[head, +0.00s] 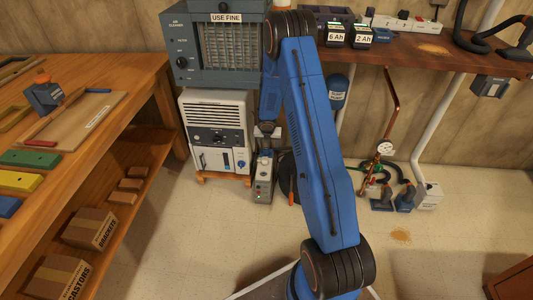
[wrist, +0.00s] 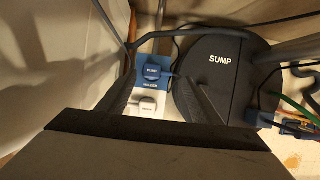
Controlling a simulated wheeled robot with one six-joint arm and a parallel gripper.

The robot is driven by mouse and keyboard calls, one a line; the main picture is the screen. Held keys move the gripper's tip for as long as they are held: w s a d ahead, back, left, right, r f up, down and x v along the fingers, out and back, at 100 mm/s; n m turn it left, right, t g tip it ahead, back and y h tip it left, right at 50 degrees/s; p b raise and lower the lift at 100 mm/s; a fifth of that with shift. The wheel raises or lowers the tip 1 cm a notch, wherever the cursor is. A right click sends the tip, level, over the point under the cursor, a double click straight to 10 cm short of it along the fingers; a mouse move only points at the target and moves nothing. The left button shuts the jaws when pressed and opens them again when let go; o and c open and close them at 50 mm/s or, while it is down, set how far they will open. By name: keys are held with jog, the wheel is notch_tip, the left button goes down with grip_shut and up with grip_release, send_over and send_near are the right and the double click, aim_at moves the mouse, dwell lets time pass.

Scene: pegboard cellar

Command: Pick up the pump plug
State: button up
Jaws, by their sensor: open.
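In the wrist view a dark blue plug (wrist: 152,71), whose small label seems to read PUMP, sits on a pale strip near the wall. A white plug (wrist: 147,106) sits just nearer on the same strip; its label is too small to read. My gripper (wrist: 156,62) is open and empty. Its two dark fingers lie on either side of the plugs in the picture; I cannot tell how far above them they are. In the head view my blue arm reaches down toward the floor by the wall and hides much of that area.
A round black lid marked SUMP (wrist: 219,62) stands close to the right finger. Cables and pipes run around it. In the head view a dehumidifier-like white unit (head: 218,130) is left of my arm, and a wooden workbench (head: 125,75) fills the left.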

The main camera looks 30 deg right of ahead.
aim_at(267, 149)
jog(key=shift+a+x, duration=0.2)
jog(key=shift+x, duration=1.15)
jog(key=shift+a+x, duration=0.15)
jog(key=shift+x, duration=1.25)
jog(key=shift+w, duration=0.1)
jog(key=c, duration=1)
